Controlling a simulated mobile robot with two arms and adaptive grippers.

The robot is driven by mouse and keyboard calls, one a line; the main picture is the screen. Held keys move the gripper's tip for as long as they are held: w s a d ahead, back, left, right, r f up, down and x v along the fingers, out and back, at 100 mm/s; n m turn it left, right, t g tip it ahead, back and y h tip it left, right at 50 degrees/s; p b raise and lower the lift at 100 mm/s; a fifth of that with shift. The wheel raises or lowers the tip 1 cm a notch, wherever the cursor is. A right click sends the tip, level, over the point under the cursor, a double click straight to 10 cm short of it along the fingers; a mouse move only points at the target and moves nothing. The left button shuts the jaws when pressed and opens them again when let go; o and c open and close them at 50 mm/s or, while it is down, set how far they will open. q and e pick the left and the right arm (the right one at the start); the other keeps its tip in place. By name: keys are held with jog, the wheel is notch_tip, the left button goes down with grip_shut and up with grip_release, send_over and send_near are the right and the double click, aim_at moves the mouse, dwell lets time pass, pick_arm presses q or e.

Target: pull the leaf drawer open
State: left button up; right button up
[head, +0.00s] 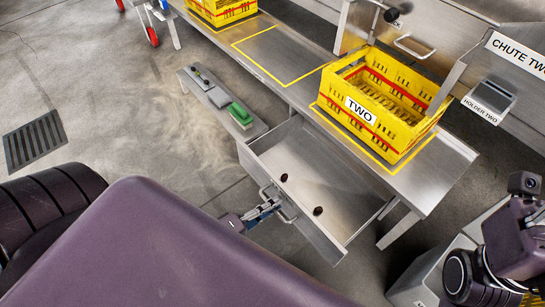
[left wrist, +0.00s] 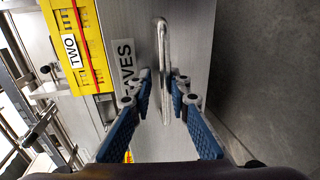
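The leaf drawer (head: 335,239) is out from under the steel bench, and its inside shows. Two small dark things lie on its floor. In the left wrist view its front (left wrist: 190,32) carries a partly hidden label ending in "VES" (left wrist: 126,62) and a long bar handle (left wrist: 162,50). The handle (head: 287,214) also shows in the head view. My left gripper (head: 264,208) is at the handle. In the left wrist view the blue fingers of this gripper (left wrist: 161,88) stand apart, one on each side of the bar, with gaps visible. My right arm is at lower right; its fingers do not show.
A yellow crate marked TWO (head: 361,111) stands on the bench (head: 437,172) above the drawer. A second yellow crate (head: 222,12) is at the top. A low shelf (head: 254,130) left of the drawer holds a green thing (head: 240,114). Open floor (head: 120,120) lies left.

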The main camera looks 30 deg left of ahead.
aim_at(282, 192)
pick_arm(q)
jog(key=shift+o, duration=0.7)
jog(key=r, duration=0.4)
jog(key=shift+w+r, duration=0.2)
jog(key=shift+r, duration=0.05)
jog(key=o, duration=1.3)
jog(key=r, duration=0.3)
jog(key=shift+w+r, duration=0.2)
jog(key=shift+r, duration=0.15)
jog(key=shift+o, duration=1.2)
jog(key=shift+r, duration=0.65)
jog(key=shift+s+a+r, duration=0.1)
jog(key=shift+r, duration=0.15)
jog(key=c, duration=0.4)
jog(key=shift+s, duration=0.15)
jog(key=c, duration=0.9)
jog(key=shift+f, duration=0.15)
jog(key=c, duration=0.4)
jog(key=shift+f, duration=0.1)
jog(key=shift+s, duration=0.1)
